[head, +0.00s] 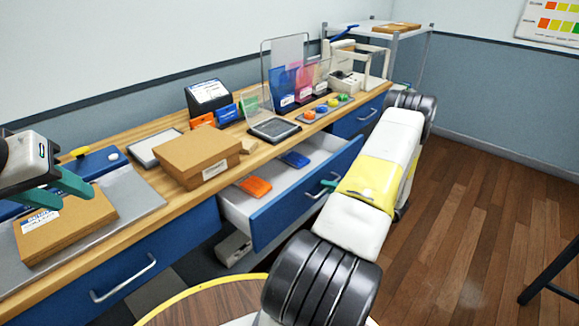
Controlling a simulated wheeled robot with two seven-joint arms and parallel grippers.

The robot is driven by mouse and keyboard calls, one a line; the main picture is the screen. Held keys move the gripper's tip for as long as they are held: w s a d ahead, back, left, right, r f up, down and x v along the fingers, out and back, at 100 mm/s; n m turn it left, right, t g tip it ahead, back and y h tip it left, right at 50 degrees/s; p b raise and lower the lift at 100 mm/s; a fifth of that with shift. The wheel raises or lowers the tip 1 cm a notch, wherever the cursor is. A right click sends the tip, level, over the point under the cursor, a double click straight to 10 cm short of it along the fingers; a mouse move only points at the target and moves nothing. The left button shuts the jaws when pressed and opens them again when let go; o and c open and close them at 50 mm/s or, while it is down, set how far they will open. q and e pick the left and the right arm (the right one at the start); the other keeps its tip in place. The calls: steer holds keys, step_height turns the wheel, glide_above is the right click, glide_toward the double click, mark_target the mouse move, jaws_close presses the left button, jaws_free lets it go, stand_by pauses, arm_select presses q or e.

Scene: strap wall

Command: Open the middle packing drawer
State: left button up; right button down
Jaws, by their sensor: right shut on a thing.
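The middle packing drawer (290,207) has a blue front and pale insides, and it stands pulled out from under the wooden counter. An orange packet (255,187) and a blue packet (295,159) lie in it. My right gripper (326,187) is at the drawer's front, shut on its metal handle (312,192); the arm hides part of the grip. My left gripper (62,194) is open, with teal fingers apart above a cardboard box (70,224) on the counter at the left. I cannot tell whether they touch the box.
Closed blue drawers flank it, the left one (130,270) and the far right one (355,118). A brown carton (198,157), a scale-like tray (274,129) and card stands crowd the counter. A round yellow-rimmed stool (200,297) stands in front. The wooden floor (480,220) at right is mostly clear.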

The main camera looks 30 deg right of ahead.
steer(key=f+v, duration=0.3)
steer(key=v, duration=1)
steer(key=shift+s+d, duration=0.35)
steer(key=shift+s, duration=0.25)
steer(key=c, duration=1.5)
jaws_free()
steer(key=shift+r, duration=0.1)
steer(key=v, duration=0.7)
steer(key=shift+s+d, duration=0.15)
steer(key=shift+s, duration=0.25)
steer(key=shift+s, duration=0.1)
